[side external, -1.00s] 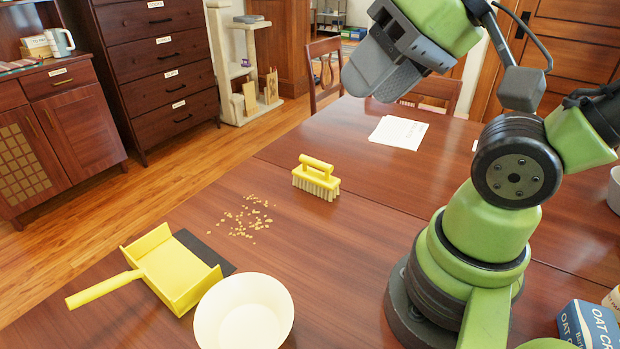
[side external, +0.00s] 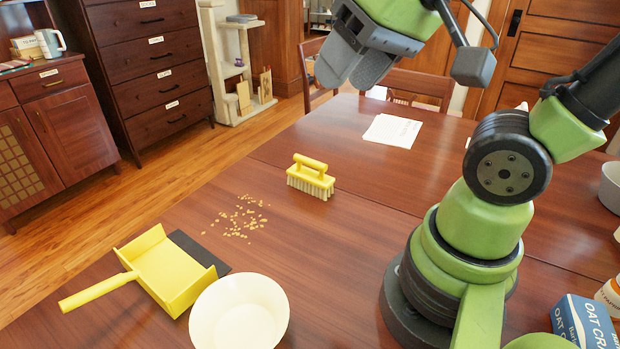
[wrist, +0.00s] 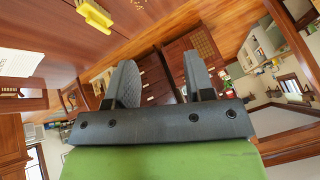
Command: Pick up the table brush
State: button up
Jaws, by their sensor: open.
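The yellow table brush (side external: 311,178) stands upright on the table, pale bristles down and handle on top. In the wrist view the brush (wrist: 95,15) shows at the top left, off to the side of the jaws. My gripper (side external: 352,76) is above and behind the brush in the side view, well apart from it. In the wrist view my gripper (wrist: 160,82) is open, with nothing between the two fingers.
Scattered crumbs (side external: 238,217), a yellow dustpan (side external: 165,272) and a white bowl (side external: 240,318) lie left and in front of the brush. White papers (side external: 392,131) lie behind it. An oat cracker box (side external: 583,322) stands at right.

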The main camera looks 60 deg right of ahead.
jog(key=w+d+f+g+h, duration=0.25)
jog(key=w+d, duration=0.25)
jog(key=w, duration=0.3)
jog(key=n+g, duration=0.3)
jog(key=g, duration=0.1)
send_near(310, 160)
jog(key=shift+h, duration=0.45)
jog(key=f, duration=0.5)
jog(key=shift+s+d+f, duration=0.15)
jog(key=shift+s+d, duration=0.1)
jog(key=shift+s, duration=0.05)
jog(key=f, duration=0.3)
jog(key=d+f, duration=0.1)
jog(key=f, duration=0.1)
jog(key=shift+w+f, duration=0.15)
jog(key=shift+f, duration=0.15)
jog(key=shift+c, duration=0.5)
grip_shut()
